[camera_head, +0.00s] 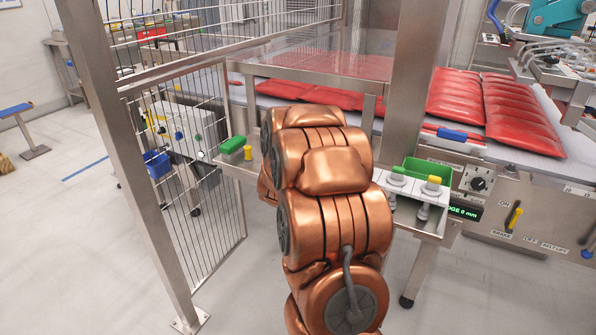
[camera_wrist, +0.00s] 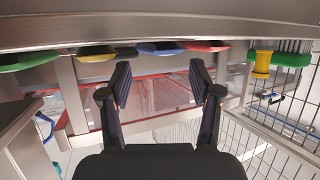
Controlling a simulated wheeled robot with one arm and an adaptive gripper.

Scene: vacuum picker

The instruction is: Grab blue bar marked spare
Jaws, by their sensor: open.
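In the wrist view a blue piece (camera_wrist: 160,47) shows under the edge of a metal surface, between a yellow and a red piece. No marking on it is readable. My gripper (camera_wrist: 160,70) is open and empty, its two fingertips apart on either side below the blue piece and not visibly touching it. My copper arm hides the gripper there.
The wrist view also shows a red piece (camera_wrist: 203,46), a yellow piece (camera_wrist: 97,56) and a green piece (camera_wrist: 28,62) along the edge. A mesh fence (camera_head: 195,150) and a steel post (camera_head: 412,75) stand near my arm. Red packs (camera_head: 520,110) lie on the conveyor. Open floor is at left.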

